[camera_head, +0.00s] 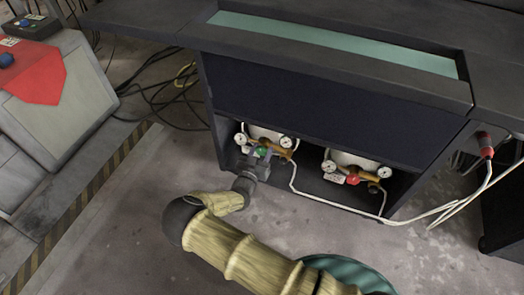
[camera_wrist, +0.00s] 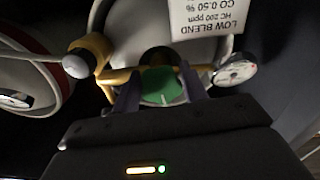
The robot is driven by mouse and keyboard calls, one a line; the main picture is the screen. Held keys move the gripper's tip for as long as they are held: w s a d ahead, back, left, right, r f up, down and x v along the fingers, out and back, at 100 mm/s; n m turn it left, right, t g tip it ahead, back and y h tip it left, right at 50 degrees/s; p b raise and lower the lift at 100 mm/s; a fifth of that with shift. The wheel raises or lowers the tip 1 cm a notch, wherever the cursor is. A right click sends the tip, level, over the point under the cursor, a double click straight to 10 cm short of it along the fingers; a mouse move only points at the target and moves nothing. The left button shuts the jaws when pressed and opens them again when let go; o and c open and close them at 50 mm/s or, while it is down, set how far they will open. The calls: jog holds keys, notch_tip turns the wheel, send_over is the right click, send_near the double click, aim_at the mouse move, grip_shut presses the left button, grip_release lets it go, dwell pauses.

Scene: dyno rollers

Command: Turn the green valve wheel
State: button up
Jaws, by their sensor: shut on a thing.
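The green valve wheel (camera_head: 262,151) sits on the brass fitting of the left gas bottle, in the low open shelf of the dark bench. In the wrist view the green wheel (camera_wrist: 160,85) is at the middle, with a pale line on its face. My gripper (camera_head: 256,157) reaches into the left bay. Its two fingers (camera_wrist: 158,95) stand on either side of the green wheel and are shut on it. Part of the wheel's near side is hidden by the gripper body.
A red valve wheel (camera_head: 352,179) sits on a second bottle to the right. Gauges (camera_wrist: 234,71) and a white label (camera_wrist: 205,18) are close to my gripper. A white hose (camera_head: 330,207) runs along the shelf front. Black cables (camera_head: 160,90) lie on the floor at left.

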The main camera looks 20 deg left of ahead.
jog(key=n+p, duration=0.1)
jog(key=n, duration=0.2)
jog(key=shift+r+n, duration=0.1)
jog(key=shift+n, duration=0.3)
jog(key=n, duration=0.3)
jog(key=shift+n+p, duration=0.3)
jog(key=shift+p, duration=0.05)
jog(key=n+p, duration=0.1)
jog(key=n, duration=0.5)
jog(key=shift+s, duration=0.1)
jog(key=o, duration=1)
